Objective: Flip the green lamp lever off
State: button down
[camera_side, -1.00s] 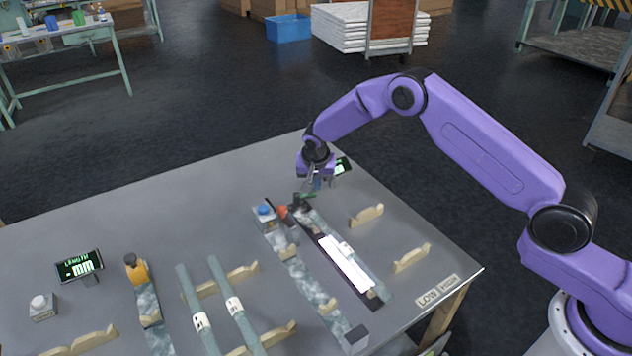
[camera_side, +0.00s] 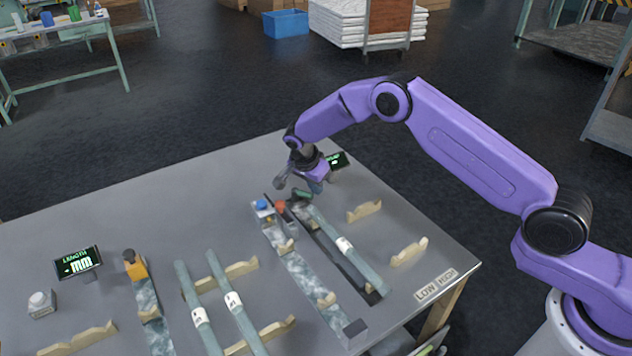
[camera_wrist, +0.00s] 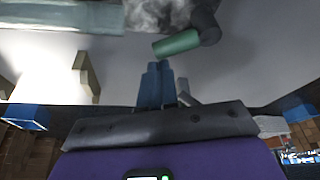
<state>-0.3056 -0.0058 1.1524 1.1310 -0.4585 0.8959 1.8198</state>
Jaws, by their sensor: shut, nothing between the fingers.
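The green lever (camera_side: 302,195) sits on a dark pivot at the far end of the long lamp bed (camera_side: 325,240). In the wrist view the green handle (camera_wrist: 177,43) lies sideways, its dark pivot at its right end. The lamp strip is dark, with a labelled glass tube (camera_side: 344,246) lying along it. My gripper (camera_side: 316,188) is tilted just beyond the lever, its blue fingers (camera_wrist: 160,66) shut and empty. The fingertips are just below the handle in the wrist view; I cannot tell whether they touch it.
A blue button box (camera_side: 262,205) and a red-orange part (camera_side: 281,206) stand close left of the lever. Wooden cradles (camera_side: 364,211) are to the right. More tubes (camera_side: 231,299) lie left. The table's back left is clear.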

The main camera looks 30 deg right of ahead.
aim_at(309, 193)
jog(key=a+m+g, duration=0.1)
jog(key=m, duration=0.1)
jog(key=s+a+m, duration=0.1)
jog(key=m, duration=0.2)
jog(key=shift+s+a+m+g, duration=0.2)
jog(key=shift+m+g, duration=0.1)
jog(key=shift+g, duration=0.1)
jog(key=shift+s+a, duration=0.1)
jog(key=shift+a, duration=0.25)
jog(key=v, duration=1)
jog(key=shift+d, duration=0.1)
dwell(0.4)
